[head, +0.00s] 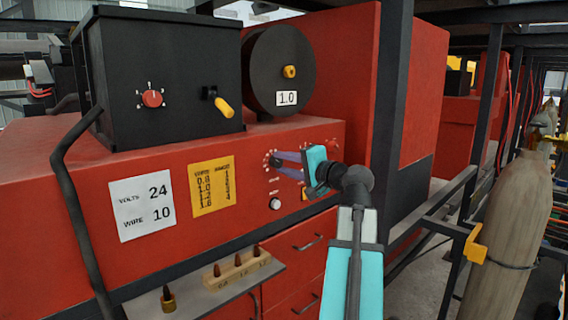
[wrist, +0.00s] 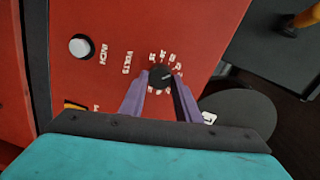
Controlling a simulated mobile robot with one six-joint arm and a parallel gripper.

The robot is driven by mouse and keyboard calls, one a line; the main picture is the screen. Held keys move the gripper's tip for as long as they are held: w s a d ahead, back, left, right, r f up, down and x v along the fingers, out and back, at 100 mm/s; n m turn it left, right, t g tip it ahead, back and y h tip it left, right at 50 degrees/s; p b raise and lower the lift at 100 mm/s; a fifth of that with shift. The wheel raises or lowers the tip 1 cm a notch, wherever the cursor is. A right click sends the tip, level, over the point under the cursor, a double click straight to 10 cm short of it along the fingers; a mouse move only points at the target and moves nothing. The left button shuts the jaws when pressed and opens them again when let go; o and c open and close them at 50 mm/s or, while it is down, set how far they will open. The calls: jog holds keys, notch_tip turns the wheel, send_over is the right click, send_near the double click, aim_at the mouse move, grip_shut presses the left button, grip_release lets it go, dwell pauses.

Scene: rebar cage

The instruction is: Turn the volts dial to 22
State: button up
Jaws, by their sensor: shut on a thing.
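The volts dial (wrist: 160,76) is a small black knob with a pale pointer line, ringed by white numbers on the red panel, beside the word VOLTS. My gripper (wrist: 159,82) has its purple fingers on either side of it, shut on the knob. The numbers are too small to read surely, so the setting cannot be told. In the head view my gripper (head: 281,162) reaches the panel from the right, and the dial (head: 273,161) is mostly hidden by the fingers. A white card (head: 143,203) reads VOLTS 24, WIRE 10.
A white INCH button (wrist: 79,46) is near the dial. A yellow chart (head: 212,186) is left of it. A black box (head: 165,75) with a red knob and a round spool cover (head: 279,70) stand above. A shelf (head: 215,290) with tips is below; gas cylinders (head: 505,235) stand right.

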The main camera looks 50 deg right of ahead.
jog(key=o, duration=1)
jog(key=shift+o, duration=0.2)
jog(key=shift+s, duration=0.1)
jog(key=s+a+b, duration=0.1)
jog(key=s+b, duration=0.2)
jog(key=s, duration=1)
jog(key=shift+s+r+b, duration=0.3)
jog(key=shift+r+b, duration=0.05)
jog(key=shift+r, duration=0.05)
